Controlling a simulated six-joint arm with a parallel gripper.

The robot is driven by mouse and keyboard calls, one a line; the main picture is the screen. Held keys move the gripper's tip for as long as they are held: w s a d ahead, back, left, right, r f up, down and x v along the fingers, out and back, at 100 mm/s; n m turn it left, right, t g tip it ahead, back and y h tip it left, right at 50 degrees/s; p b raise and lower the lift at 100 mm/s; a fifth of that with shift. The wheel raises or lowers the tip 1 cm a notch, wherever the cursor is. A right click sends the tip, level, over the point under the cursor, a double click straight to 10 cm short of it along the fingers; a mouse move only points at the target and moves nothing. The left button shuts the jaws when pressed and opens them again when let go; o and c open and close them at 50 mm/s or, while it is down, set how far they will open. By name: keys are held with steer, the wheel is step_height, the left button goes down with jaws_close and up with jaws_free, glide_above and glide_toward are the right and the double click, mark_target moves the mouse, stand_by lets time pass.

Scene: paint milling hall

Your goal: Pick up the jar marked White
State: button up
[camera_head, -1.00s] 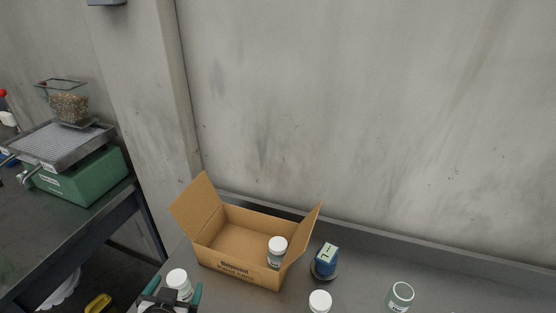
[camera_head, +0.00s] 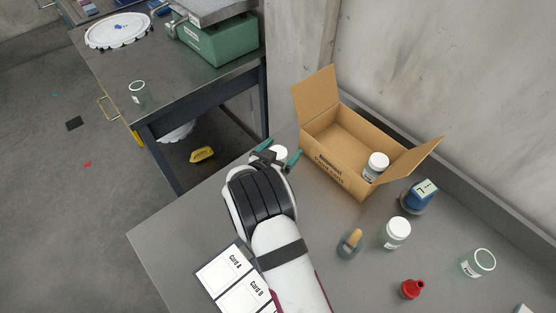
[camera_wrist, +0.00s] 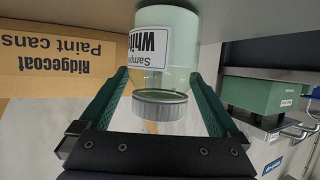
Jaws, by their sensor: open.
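The jar marked White, with its label partly readable as "Sample Whi…", shows in the wrist view (camera_wrist: 165,45). It has a pale green glass body and a ridged grey lid. In the head view only its white top (camera_head: 279,152) shows, left of the cardboard box; my gripper hides the rest. My gripper (camera_head: 278,157) is open, with teal fingers on either side of the jar. In the wrist view my gripper (camera_wrist: 158,76) has its fingers flanking the jar, with a gap visible beside the lid on each side.
The open cardboard box (camera_head: 330,170) holds a white-lidded jar (camera_head: 376,166). Cards (camera_head: 238,281) lie front left.

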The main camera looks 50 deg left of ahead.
jaws_close()
stand_by(0.5)
